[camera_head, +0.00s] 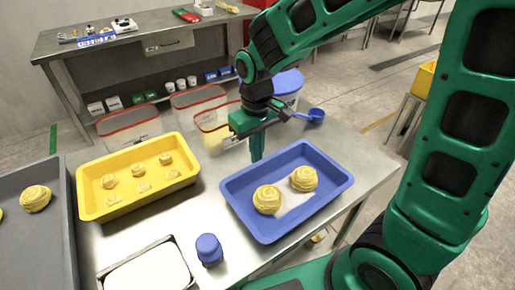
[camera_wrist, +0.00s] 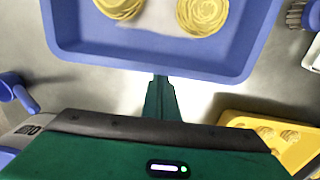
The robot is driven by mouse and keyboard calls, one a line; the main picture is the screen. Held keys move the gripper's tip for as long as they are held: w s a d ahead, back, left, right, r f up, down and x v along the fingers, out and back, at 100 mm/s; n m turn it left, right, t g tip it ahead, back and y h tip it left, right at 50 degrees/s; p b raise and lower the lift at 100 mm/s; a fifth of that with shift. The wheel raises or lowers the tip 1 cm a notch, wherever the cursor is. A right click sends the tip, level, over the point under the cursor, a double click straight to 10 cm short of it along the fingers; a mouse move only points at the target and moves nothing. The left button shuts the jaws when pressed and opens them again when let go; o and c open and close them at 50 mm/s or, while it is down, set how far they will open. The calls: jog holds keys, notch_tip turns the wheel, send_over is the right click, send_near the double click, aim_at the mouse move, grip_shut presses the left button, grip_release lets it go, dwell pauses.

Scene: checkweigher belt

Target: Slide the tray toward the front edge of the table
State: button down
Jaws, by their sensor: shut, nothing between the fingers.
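A blue tray (camera_head: 237,207) sits on the right part of the steel table, holding two yellow spiral rolls (camera_head: 267,199) and a pale sheet. The tray also fills the top of the wrist view (camera_wrist: 130,58). My gripper (camera_head: 257,157) is shut and empty, pointing down behind the tray's far wall. In the wrist view, its closed fingertips (camera_wrist: 160,79) are right at the outside of that wall, near the middle of its length. I cannot tell whether they touch it.
A yellow tray (camera_head: 92,205) of rolls stands left of the blue tray. Red-rimmed clear bins (camera_head: 199,97) and a blue scoop (camera_head: 315,116) are behind. Bare table shows between the jar and the blue tray.

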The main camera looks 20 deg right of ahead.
jog(key=shift+d, duration=0.3)
jog(key=shift+r, duration=0.3)
notch_tip(320, 180, up, 9)
jog(key=s+d+m, duration=0.2)
jog(key=s+d, duration=0.1)
jog(key=d, duration=0.5)
jog(key=s+d+m, duration=0.3)
jog(key=s+d, duration=0.1)
jog(key=d, duration=0.3)
jog(key=s+d+f+m, duration=0.3)
jog(key=s+d+m, duration=0.2)
jog(key=s+d, duration=0.4)
jog(key=s, duration=0.3)
jog(key=shift+s+d, duration=0.2)
jog(key=shift+s, duration=0.05)
